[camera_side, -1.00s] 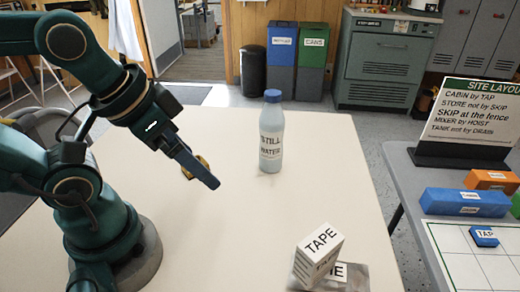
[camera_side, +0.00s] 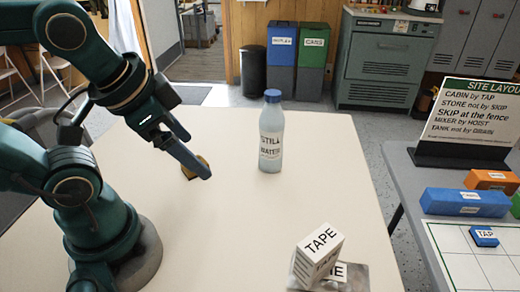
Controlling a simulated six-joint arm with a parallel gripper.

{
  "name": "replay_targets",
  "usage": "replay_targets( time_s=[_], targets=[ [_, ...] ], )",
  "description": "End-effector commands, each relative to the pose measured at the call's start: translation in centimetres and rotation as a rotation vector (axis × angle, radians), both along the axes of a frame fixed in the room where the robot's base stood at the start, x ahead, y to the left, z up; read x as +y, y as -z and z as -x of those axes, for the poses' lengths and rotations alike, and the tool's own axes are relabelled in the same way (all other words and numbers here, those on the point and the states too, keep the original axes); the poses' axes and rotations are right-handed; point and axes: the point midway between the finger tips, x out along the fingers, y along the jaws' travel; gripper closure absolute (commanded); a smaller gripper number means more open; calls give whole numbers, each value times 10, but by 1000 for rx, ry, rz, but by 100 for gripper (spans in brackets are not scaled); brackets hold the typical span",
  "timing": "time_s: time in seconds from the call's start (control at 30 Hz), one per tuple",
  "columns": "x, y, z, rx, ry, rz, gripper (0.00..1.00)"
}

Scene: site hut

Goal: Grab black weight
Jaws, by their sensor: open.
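No clearly black weight shows on the table (camera_side: 300,215). A small dark yellow-brown object (camera_side: 204,161) sits at the left of the table, mostly hidden behind my gripper; I cannot tell what it is. My gripper (camera_side: 197,157) is open and points down and right, with its two dark blue-grey fingers apart. The nearer finger crosses in front of the small object. No object shows held between the fingers, and I cannot tell whether they touch the small object.
A water bottle (camera_side: 271,138) stands upright right of my gripper. A white TAPE box (camera_side: 318,253) stands at the front on or beside a grey labelled plate (camera_side: 353,280). A side table at right holds a site sign (camera_side: 467,123), blue block (camera_side: 464,202) and grid board (camera_side: 462,262). The table's middle is clear.

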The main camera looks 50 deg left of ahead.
Motion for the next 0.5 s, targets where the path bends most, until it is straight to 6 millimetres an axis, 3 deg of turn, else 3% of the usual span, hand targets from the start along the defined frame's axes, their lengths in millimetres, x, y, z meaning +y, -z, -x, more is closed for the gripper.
replay_targets(
  time_s=[0.2, 0.5],
  targets=[
    [44, -14, -20, 146, 132, -266, 4],
    [118, -15, -57, 478, 265, -567, 4]
  ],
)
